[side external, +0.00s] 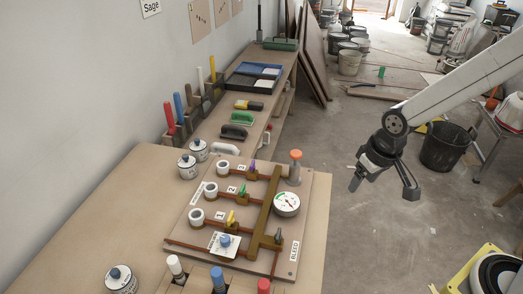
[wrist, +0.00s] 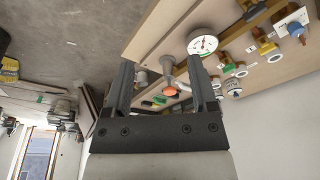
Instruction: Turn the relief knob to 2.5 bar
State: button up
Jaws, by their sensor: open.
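A blue knob (side external: 225,240) sits on a white scale plate (side external: 217,250) at the near left of the wooden panel (side external: 290,200). I take it for the relief knob; its setting is too small to read. It also shows at the upper right of the wrist view (wrist: 294,28). A round white gauge (side external: 286,204) with a green band is at the panel's right; its reading is unclear. My gripper (side external: 384,187) is open and empty, in the air to the right of the panel, well apart from the knob. Its two fingers (wrist: 160,65) show in the wrist view.
An orange-capped post (side external: 295,165) stands at the panel's far right corner. Purple, green and yellow valve handles (side external: 231,218) line the brown pipes. A black knob (side external: 278,236) is by the BLEED label. Cans (side external: 121,280) and tools stand around. Open floor lies right of the bench.

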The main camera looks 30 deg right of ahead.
jog(key=w+a, duration=0.6)
jog(key=m+g, duration=0.2)
send_over(225, 238)
jog(key=shift+h, duration=0.3)
jog(key=f, duration=0.6)
jog(key=shift+w+d+f, duration=0.1)
jog(key=shift+d+f, duration=0.15)
jog(key=shift+f, duration=0.15)
jog(key=shift+a+f, duration=0.15)
jog(key=shift+a, duration=0.35)
jog(key=shift+f, duration=0.15)
jog(key=shift+d+f, duration=0.2)
jog(key=shift+f, duration=3.55)
grip_shut()
